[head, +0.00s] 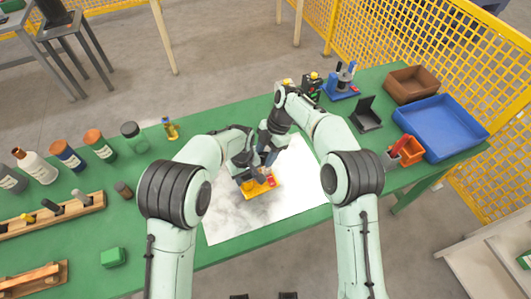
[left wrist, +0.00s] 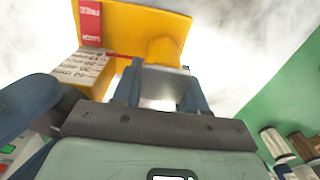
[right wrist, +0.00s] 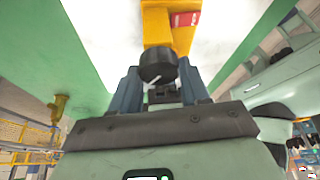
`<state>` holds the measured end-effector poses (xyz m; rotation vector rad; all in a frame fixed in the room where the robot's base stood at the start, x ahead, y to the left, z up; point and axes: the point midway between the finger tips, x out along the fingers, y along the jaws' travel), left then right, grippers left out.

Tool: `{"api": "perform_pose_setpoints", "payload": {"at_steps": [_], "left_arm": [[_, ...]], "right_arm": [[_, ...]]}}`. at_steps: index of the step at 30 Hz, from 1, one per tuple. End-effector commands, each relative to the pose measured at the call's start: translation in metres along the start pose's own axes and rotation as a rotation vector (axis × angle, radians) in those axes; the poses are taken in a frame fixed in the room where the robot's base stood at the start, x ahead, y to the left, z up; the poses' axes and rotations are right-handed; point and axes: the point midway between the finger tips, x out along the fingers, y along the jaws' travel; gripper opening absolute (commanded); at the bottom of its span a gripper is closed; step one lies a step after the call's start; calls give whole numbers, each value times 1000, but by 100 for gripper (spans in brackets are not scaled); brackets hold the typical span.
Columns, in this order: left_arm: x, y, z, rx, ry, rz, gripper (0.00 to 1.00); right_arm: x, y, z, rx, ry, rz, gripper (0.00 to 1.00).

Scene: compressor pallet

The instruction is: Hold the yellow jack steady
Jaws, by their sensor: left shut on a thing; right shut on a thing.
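The yellow jack (head: 262,189) stands on a whitish sheet on the green table. In the left wrist view its yellow body (left wrist: 163,48) and a red label show. My left gripper (head: 255,172) is low at the jack. Its fingers (left wrist: 163,85) are shut on a grey metal part of it. My right gripper (head: 267,150) is just above and behind the left one. In the right wrist view its fingers (right wrist: 159,78) are shut at a dark round part (right wrist: 157,65) in front of the yellow body (right wrist: 165,25). The exact contact there is partly hidden.
The whitish sheet (head: 230,226) is otherwise mostly clear. Bottles (head: 67,154), a wooden rack (head: 50,217) and a green block (head: 112,257) are at left.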

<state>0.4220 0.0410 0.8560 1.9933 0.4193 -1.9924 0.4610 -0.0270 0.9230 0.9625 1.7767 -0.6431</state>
Motion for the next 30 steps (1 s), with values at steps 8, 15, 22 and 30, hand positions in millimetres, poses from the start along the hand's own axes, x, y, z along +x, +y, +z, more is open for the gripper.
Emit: {"api": "perform_pose_setpoints", "payload": {"at_steps": [8, 15, 22, 30], "left_arm": [[3, -2, 1, -1, -4, -6, 0], [2, -2, 0, -1, -3, -6, 0], [2, -2, 0, -1, -3, -5, 0], [2, -2, 0, -1, -3, -5, 0]], "right_arm": [[0, 0, 0, 0, 1, 0, 15], [0, 0, 0, 0, 1, 0, 15], [0, 0, 0, 0, 1, 0, 71], [-6, 0, 0, 0, 1, 1, 71]]}}
